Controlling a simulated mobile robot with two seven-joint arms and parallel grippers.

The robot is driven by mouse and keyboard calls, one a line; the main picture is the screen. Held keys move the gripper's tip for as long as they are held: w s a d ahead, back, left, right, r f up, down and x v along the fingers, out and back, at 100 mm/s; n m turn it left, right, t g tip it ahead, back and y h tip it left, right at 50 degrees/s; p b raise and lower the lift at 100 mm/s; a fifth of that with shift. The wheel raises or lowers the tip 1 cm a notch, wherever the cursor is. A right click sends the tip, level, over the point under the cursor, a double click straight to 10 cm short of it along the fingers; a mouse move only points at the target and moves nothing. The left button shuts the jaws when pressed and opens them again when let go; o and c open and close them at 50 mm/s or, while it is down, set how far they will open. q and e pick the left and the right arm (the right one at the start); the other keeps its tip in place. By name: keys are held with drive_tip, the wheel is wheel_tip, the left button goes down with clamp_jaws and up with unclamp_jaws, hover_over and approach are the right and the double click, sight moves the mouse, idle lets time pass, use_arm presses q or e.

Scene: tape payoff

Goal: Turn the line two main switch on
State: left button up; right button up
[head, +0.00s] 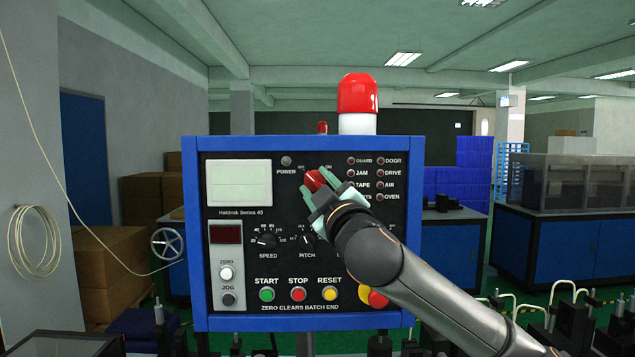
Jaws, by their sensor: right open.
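The control panel (235,302) has a blue frame and a black face. Its red main switch knob (313,180) sits near the top middle, under small OFF and ON marks. My right gripper (316,181) reaches in from the lower right, with its pale green fingers open on either side of the red knob. I cannot tell whether the fingers touch it. The gripper hides part of the knob, so its exact setting is unclear. The POWER lamp (286,161) beside it looks dark. My left gripper is not in view.
Start (267,295), stop (298,295) and reset (330,294) buttons line the panel's lower face. My right forearm covers its lower right. A red beacon (357,94) rises behind the panel. Cardboard boxes (110,265) stand left, and a blue bench (527,247) stands right.

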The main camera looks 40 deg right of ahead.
drive_tip(key=shift+c, duration=0.2)
clamp_jaws()
idle(0.4)
